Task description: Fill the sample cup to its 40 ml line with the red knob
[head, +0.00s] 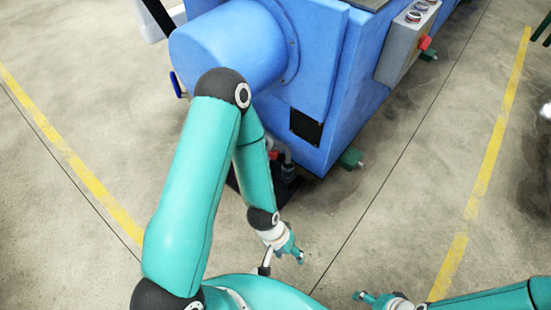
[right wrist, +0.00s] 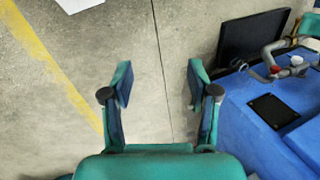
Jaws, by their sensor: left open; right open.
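A small red knob (head: 274,155) sits on grey piping low at the front of the blue machine, partly hidden behind my left arm. It also shows in the right wrist view (right wrist: 275,70), at the right, beside a small white part (right wrist: 296,60). I cannot make out the sample cup or its 40 ml line in either view. My left gripper (head: 296,252) is open and empty over the floor, in front of the machine and below the knob in the picture. My right gripper (right wrist: 160,84) is open, with only bare floor between its fingers; the knob is off to its right.
The blue machine (head: 325,100) fills the upper middle. A grey control box (head: 402,45) on its right side carries a red button (head: 424,43). A black tray-like part (right wrist: 250,38) stands beside the piping.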

